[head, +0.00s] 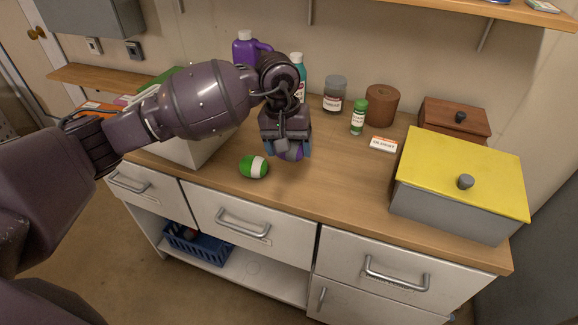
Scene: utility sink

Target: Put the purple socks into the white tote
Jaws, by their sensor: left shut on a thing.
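The purple socks (292,154) are a small rolled bundle, mostly hidden between the fingers of my left gripper (287,150). The gripper points down over the middle of the counter and is shut on them. The socks are close to the counter top; I cannot tell if they touch it. The white tote (198,151) stands to the left on the counter, partly behind my left arm. Its inside is largely hidden by the arm. My right gripper is not in view.
A green bundle with a white band (254,167) lies between tote and gripper, near the counter's front edge. A purple jug (243,47), grey-lidded jar (335,94), green bottle (358,117) and brown canister (382,105) stand behind. A yellow-lidded box (462,178) fills the right.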

